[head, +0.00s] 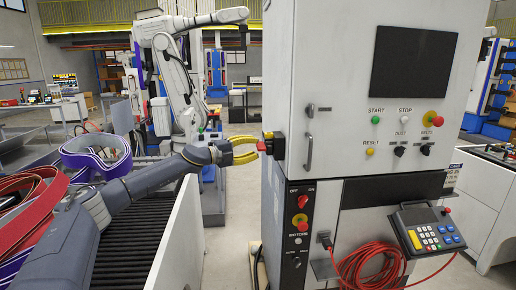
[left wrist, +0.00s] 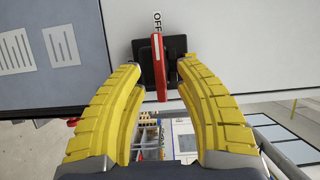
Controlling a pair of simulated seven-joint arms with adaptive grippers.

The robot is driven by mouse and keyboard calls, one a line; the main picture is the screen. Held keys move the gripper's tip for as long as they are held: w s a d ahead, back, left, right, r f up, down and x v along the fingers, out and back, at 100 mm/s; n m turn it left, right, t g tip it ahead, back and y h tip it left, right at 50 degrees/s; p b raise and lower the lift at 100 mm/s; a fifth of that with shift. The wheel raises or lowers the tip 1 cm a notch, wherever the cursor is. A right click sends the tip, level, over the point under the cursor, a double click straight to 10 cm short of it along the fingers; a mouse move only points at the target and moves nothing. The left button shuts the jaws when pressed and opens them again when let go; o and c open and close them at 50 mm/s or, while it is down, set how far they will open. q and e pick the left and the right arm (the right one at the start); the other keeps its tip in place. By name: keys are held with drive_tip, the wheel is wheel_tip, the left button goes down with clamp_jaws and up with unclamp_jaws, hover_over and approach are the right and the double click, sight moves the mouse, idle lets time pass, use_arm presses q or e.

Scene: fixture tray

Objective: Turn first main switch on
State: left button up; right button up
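The main switch is a red handle (left wrist: 159,68) on a black base (left wrist: 176,48), mounted on the side of the white cabinet (head: 330,35). In the left wrist view an OFF label (left wrist: 157,22) sits at the top end of the handle. In the head view the red handle (head: 262,146) shows at the cabinet's left edge. My left gripper (head: 256,147) has yellow fingers, spread on both sides of the handle. In the left wrist view its fingertips (left wrist: 161,68) are close to the black base, with gaps between them and the handle. My right gripper is not in view.
The cabinet front has a dark screen (head: 413,60), START (head: 376,122) and STOP (head: 404,122) buttons, and a door handle (head: 309,152). A control pendant (head: 432,232) and coiled red cable (head: 365,266) are lower right. A roller conveyor (head: 125,262) lies under my left arm.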

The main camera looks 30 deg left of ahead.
use_arm(q)
drive_tip(key=shift+x, duration=1.2)
clamp_jaws()
